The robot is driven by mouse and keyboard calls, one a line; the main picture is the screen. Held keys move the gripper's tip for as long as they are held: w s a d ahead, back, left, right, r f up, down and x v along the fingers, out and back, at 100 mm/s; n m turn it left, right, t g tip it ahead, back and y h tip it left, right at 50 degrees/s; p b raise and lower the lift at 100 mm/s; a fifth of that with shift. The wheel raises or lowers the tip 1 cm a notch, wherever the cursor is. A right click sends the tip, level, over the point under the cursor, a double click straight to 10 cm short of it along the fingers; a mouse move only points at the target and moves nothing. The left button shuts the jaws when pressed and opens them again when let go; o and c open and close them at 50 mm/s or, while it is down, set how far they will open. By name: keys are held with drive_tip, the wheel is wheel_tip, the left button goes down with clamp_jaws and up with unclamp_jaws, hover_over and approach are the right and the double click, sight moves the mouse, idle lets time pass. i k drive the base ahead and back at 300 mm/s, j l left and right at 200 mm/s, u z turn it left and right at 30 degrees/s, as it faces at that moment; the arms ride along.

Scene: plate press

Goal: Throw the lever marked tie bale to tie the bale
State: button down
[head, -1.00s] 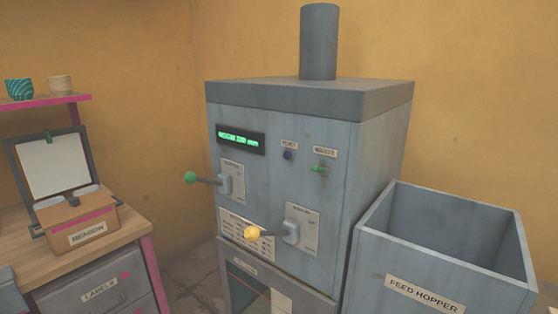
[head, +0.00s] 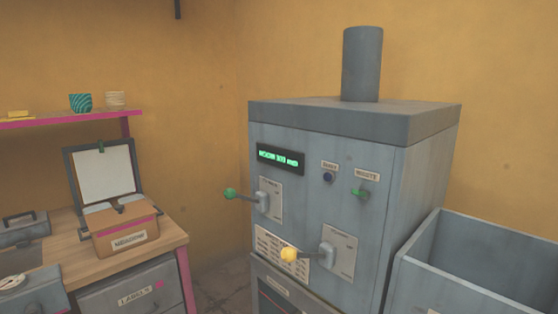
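The grey press cabinet (head: 327,180) stands right of the middle in the head view. It bears two levers on its front. The lever with the green ball knob (head: 230,194) is at the upper left and sticks out to the left from its plate. The lever with the yellow ball knob (head: 289,254) is lower and further right, also pointing left. The lettering on both lever plates is too small to read, so I cannot tell which is marked tie bale. My gripper is not in view.
A wooden bench (head: 160,245) with a box (head: 125,238) is at the left.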

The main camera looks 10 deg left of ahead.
sight(229, 194)
drive_tip(key=u, duration=2.15)
drive_tip(key=l+u, duration=0.2)
drive_tip(key=i+l, duration=0.1)
drive_tip(key=l, duration=0.3)
drive_tip(key=i+l, duration=0.1)
drive_tip(key=l, duration=0.3)
drive_tip(key=i+l, duration=0.1)
drive_tip(key=l, duration=0.3)
drive_tip(key=i+l, duration=0.1)
drive_tip(key=l, duration=0.35)
